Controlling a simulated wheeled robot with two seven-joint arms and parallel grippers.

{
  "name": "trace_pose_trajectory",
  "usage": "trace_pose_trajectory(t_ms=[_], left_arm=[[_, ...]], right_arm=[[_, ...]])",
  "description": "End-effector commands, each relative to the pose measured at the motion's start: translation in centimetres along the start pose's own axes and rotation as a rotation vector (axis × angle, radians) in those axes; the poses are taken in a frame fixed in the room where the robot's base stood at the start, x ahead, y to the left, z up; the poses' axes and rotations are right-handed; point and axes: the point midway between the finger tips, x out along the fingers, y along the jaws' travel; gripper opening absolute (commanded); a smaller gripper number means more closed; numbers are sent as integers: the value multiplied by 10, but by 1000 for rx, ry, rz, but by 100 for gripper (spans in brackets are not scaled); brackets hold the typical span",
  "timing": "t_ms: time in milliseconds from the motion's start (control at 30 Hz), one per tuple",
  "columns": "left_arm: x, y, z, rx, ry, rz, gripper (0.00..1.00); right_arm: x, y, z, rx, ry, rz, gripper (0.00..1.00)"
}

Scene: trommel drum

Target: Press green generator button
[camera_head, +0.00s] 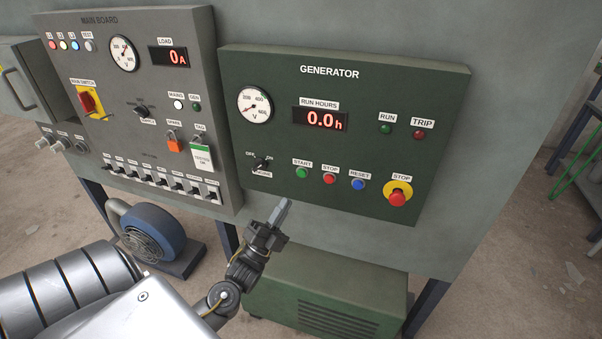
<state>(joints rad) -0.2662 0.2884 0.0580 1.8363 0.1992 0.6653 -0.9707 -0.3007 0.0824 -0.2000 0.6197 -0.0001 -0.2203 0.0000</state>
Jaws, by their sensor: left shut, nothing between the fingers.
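The green generator button (302,173), labelled START, sits at the lower middle of the dark green GENERATOR panel (440,130). My left gripper (284,207) is shut and empty, just below the panel's lower edge. Its fingertips point up, a little below and left of the green button, and appear apart from it. A red STOP button (329,179) and a blue RESET button (358,184) are to the right of the green one. The run-hours display (320,118) reads 0.0 h. The RUN lamp (387,130) looks dark green. My right gripper is out of view.
A red mushroom STOP button (397,197) on a yellow base stands out at the panel's lower right. A rotary switch (262,164) is left of the green button. The grey MAIN BOARD (222,125) is at left. A blue blower (150,232) and green machine (318,290) are below.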

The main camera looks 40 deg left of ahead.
Motion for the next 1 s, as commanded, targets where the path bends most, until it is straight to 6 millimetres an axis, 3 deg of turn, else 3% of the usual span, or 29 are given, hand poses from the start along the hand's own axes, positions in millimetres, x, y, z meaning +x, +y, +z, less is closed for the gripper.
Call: trace_pose_trajectory(t_ms=[133,567,1000], left_arm=[[3,-7,-2,13,10,-21,0],[7,-2,2,11,9,-19,0],[46,26,30,11,10,-19,0]], right_arm=[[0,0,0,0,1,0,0],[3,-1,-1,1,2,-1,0],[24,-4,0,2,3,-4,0]])
